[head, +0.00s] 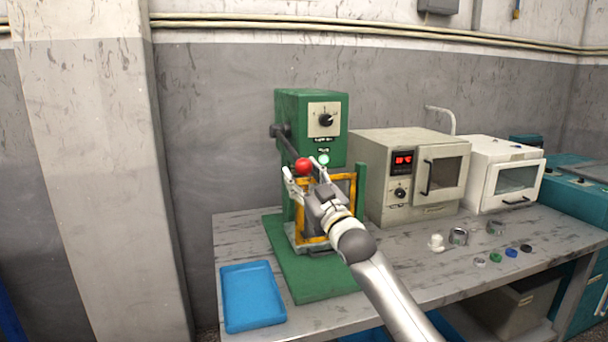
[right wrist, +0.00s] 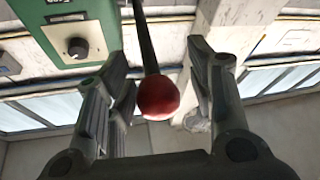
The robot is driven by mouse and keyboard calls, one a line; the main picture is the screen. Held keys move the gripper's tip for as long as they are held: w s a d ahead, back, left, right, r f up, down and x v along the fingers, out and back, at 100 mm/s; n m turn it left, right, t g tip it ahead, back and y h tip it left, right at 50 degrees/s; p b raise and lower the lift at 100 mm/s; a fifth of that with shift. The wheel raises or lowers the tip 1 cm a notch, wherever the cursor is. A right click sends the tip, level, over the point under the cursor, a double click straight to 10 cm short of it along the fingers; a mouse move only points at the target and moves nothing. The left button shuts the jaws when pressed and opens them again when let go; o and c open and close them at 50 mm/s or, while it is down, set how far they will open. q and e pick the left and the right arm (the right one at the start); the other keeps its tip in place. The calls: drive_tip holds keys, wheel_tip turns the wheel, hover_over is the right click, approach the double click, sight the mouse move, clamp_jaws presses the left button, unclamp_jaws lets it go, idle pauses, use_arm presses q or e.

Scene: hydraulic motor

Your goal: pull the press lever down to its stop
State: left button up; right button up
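The green press (head: 291,109) stands on the table, and its dark lever (head: 284,141) runs from a pivot on its left side down to a red ball knob (head: 303,165). My right gripper (head: 306,167) is at the knob in the head view. In the right wrist view the red knob (right wrist: 159,97) and the lever rod (right wrist: 144,40) lie between the two spread fingers of my right gripper (right wrist: 165,90). Gaps show on both sides of the knob, so the gripper is open around it. My left gripper is not in view.
A yellow frame (head: 352,178) stands under the press head, close behind my right arm. A blue tray (head: 230,300) lies at the table's front left. A beige oven (head: 372,160) and a white oven (head: 480,170) stand to the right. Several small parts lie before them.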

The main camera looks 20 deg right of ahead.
drive_tip(key=shift+o, duration=0.2)
drive_tip(key=shift+r, duration=0.15)
drive_tip(key=shift+s, duration=0.1)
drive_tip(key=v, duration=1.2)
